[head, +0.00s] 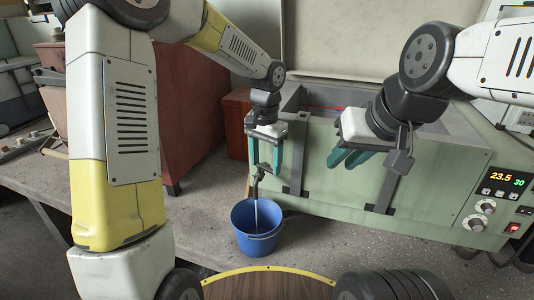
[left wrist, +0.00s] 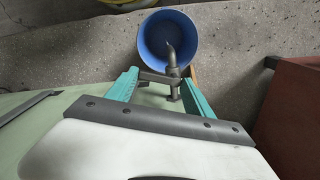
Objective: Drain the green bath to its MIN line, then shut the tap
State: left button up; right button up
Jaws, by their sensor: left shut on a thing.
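The green bath (head: 335,185) stands on the bench with its open top showing a grey inner wall. A thin red line (head: 325,107) shows inside; the liquid level and a MIN mark cannot be made out. The tap (head: 259,178) sticks out of the bath's left end, and a thin stream runs from it into a blue bucket (head: 257,243) below. My left gripper (head: 265,165) is at the tap, its teal fingers shut on the tap handle (left wrist: 160,78) in the left wrist view. My right gripper (head: 350,158) hangs in front of the bath; its finger gap is unclear.
A control panel (head: 497,190) on the bath's right reads 23.5 and 30, with knobs and a lit red switch. A red-brown cabinet (head: 190,110) stands behind on the left. Bare bench (head: 340,243) lies in front of the bath.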

pick_arm(q)
jog(key=shift+s+a+m, duration=0.15)
jog(key=shift+m, duration=0.9)
jog(key=shift+s+a+m, duration=0.1)
jog(key=shift+s+m, duration=0.05)
jog(key=shift+m, duration=0.9)
jog(key=o, duration=1.4)
jog(key=shift+c, duration=0.2)
jog(key=shift+r, duration=0.1)
notch_tip(320, 180, up, 8)
